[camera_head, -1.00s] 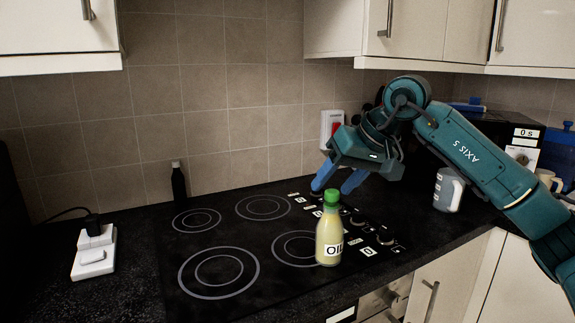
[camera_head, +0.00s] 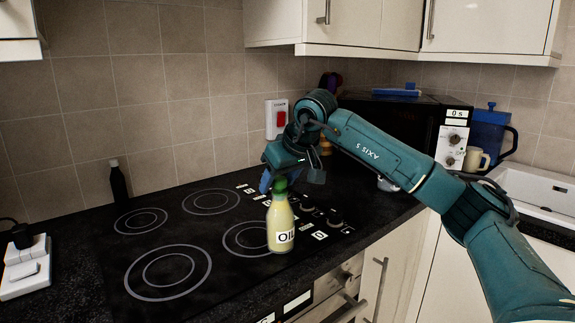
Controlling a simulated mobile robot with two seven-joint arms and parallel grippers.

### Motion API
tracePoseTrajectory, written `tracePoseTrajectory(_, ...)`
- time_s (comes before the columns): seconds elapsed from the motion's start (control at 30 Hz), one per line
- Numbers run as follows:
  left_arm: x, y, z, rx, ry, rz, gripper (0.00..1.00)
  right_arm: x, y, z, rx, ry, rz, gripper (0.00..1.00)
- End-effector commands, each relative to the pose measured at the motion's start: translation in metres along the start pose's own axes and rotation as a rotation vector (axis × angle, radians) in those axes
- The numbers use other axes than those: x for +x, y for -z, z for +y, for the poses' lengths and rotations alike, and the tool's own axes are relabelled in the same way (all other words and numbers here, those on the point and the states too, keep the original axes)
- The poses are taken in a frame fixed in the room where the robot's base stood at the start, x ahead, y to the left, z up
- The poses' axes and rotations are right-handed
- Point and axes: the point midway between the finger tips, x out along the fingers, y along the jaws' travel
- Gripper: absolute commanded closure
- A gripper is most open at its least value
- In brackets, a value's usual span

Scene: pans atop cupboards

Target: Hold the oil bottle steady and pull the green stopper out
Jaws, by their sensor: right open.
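The oil bottle (camera_head: 281,226), pale yellow with an "OIL" label, stands upright on the black hob near its front right. Its green stopper (camera_head: 280,186) sits in the neck. My right gripper (camera_head: 270,181) has come in from the right and is at the stopper's height, just behind and to the left of it in the picture. It is open. One blue finger shows beside the stopper; the other is largely hidden, and I cannot tell whether either touches. My left gripper is not in view.
The hob (camera_head: 190,235) has several ring burners and a row of knobs at the right. A dark bottle (camera_head: 118,182) stands at the back left, and a white socket block (camera_head: 25,267) at far left. A microwave (camera_head: 447,140), mug (camera_head: 475,160) and blue jug (camera_head: 490,132) stand right.

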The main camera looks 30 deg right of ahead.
Motion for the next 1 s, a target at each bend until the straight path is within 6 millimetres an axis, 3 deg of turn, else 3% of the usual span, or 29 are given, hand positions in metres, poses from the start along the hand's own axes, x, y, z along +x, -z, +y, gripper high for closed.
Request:
tracePoseTrajectory(0.2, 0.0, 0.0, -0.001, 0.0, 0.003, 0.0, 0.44, 0.016, 0.0, 0.0, 0.0, 0.001, 0.001, 0.46)
tracePoseTrajectory(0.5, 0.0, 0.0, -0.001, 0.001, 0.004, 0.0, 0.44, 0.017, 0.0, 0.0, 0.0, 0.001, 0.001, 0.47)
tracePoseTrajectory(1.0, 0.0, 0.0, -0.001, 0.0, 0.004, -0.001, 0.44, 0.017, 0.0, 0.0, 0.0, 0.001, 0.001, 0.88)
